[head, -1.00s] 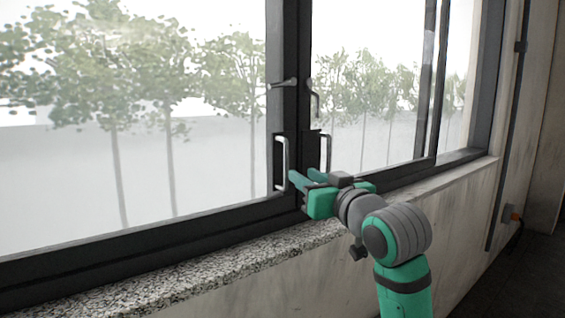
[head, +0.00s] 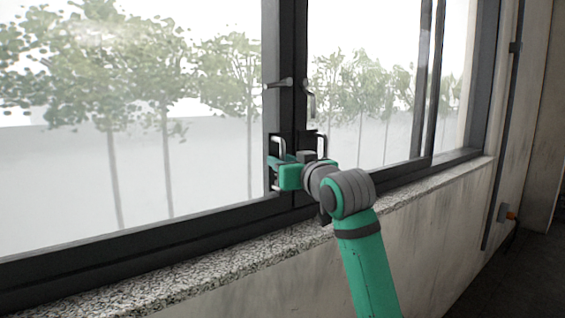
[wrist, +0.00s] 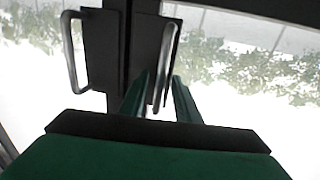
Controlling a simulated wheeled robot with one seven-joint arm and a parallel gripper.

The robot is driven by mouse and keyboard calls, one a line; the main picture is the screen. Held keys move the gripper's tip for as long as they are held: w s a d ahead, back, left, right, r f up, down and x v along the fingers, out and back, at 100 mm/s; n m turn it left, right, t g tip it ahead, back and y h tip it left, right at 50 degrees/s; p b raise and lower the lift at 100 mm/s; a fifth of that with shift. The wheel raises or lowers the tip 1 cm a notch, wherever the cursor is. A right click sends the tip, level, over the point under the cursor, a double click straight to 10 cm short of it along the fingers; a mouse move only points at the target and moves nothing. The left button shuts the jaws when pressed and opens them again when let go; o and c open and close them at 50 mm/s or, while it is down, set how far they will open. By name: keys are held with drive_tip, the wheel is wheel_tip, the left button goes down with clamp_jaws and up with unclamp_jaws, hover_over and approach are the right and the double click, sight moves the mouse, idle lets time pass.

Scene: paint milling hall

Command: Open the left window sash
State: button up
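The left window sash (head: 120,247) has a dark frame around a large pane, and its right edge meets the right sash (head: 297,60) at the middle, with no gap visible. A silver bar handle (head: 277,146) is on that edge, its lower part hidden behind my gripper. My gripper (head: 272,171) is at this handle. The wrist view is upside down; there the left sash's handle (wrist: 164,58) runs down between the two teal fingers of my gripper (wrist: 162,76), which stand apart with space around the bar. Contact cannot be told.
The right sash's handle (head: 322,145) is close beside my gripper, and it also shows in the wrist view (wrist: 70,50). Lever latches (head: 281,84) sit above on the middle frames. A speckled granite sill (head: 190,270) runs below. A pipe (head: 505,120) is on the right wall.

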drive_tip(key=shift+w+a, duration=0.1)
drive_tip(key=shift+w, duration=0.1)
clamp_jaws()
drive_tip(key=shift+a, duration=0.1)
